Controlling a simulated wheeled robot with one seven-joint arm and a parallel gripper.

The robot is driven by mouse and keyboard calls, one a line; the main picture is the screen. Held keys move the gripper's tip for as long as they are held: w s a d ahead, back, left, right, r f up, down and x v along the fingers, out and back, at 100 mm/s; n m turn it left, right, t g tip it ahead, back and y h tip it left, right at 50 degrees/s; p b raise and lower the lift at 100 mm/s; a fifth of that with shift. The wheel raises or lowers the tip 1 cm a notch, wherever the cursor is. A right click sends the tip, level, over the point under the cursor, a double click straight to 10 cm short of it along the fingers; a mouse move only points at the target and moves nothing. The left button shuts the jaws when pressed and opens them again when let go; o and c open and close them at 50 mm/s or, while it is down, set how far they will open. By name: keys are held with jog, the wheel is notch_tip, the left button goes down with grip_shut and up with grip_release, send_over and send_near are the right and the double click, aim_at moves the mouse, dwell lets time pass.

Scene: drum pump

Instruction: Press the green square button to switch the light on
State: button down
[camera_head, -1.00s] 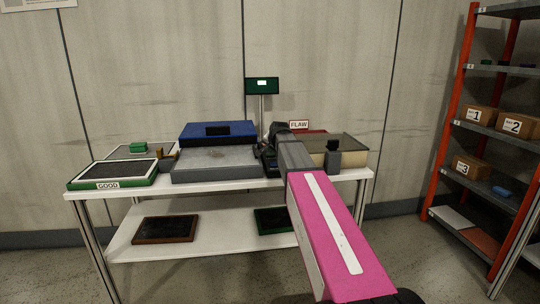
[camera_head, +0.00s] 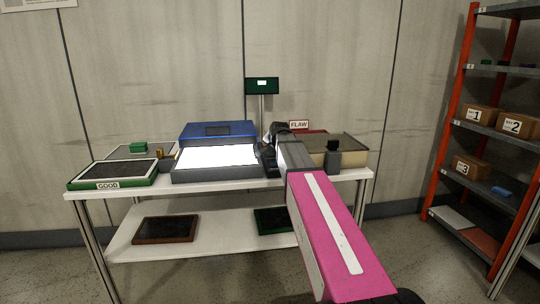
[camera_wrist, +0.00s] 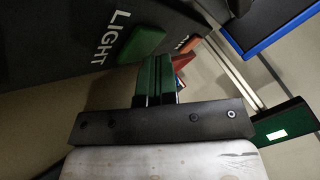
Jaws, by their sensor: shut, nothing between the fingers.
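The green square button (camera_wrist: 143,42) shows in the wrist view on a dark panel (camera_wrist: 60,45), beside the white word LIGHT. My gripper (camera_wrist: 156,62) is shut and empty, its greenish fingertips right by the lower edge of the button. I cannot tell whether they touch it. In the head view my gripper (camera_head: 271,146) is partly hidden by my arm, and the button is not visible there. The light table (camera_head: 216,158) on the bench glows bright white. Its blue lid (camera_head: 218,132) stands behind it.
An orange-red button (camera_wrist: 189,45) with a partly hidden label sits beside the green one. A display on a pole (camera_head: 262,86) stands behind. A GOOD tray (camera_head: 112,186) is at left.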

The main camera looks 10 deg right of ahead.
aim_at(271, 154)
jog(key=shift+r, duration=0.45)
jog(key=shift+r, duration=0.15)
jog(key=shift+r, duration=2.9)
